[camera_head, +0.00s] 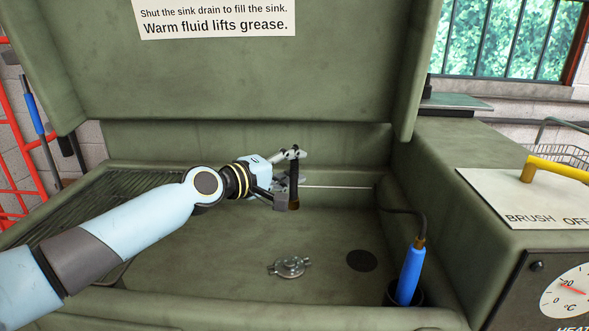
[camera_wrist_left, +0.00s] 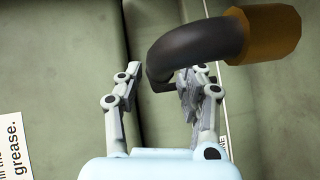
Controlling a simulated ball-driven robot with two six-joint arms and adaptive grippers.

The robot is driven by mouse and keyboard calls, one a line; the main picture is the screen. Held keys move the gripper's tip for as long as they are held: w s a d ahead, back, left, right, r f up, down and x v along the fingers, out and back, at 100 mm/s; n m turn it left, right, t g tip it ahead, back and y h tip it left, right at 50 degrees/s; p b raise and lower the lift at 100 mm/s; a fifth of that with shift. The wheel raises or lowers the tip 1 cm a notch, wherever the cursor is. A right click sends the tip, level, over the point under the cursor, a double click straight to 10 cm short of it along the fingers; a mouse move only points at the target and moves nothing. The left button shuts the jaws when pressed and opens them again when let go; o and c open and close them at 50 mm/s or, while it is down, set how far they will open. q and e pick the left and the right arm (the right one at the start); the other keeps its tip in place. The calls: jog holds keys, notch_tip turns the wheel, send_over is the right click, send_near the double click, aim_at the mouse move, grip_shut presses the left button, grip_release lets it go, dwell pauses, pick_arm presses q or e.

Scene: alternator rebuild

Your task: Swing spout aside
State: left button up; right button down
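The spout is a dark curved pipe with a brown tip. In the head view the spout (camera_head: 294,180) hangs downward near the back of the sink. In the left wrist view the spout (camera_wrist_left: 200,45) arches across the upper right, its tip pointing right. My left gripper (camera_head: 285,178) is at the spout. In the left wrist view its fingers (camera_wrist_left: 162,88) stand apart, with the spout's bent part over the gap and overlapping the right-hand finger. A gap shows at the left-hand finger; contact on the other side is unclear. My right gripper is out of view.
The green sink (camera_head: 215,255) holds a small metal part (camera_head: 289,266) and a dark round drain (camera_head: 361,260). A blue-handled brush (camera_head: 411,275) stands at the right front. The raised lid (camera_head: 250,80) carries a sign (camera_head: 215,18). A control box (camera_head: 545,255) is at right.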

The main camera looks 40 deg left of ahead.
pick_arm(q)
jog(key=shift+w, duration=0.25)
jog(key=shift+c, duration=0.2)
grip_shut()
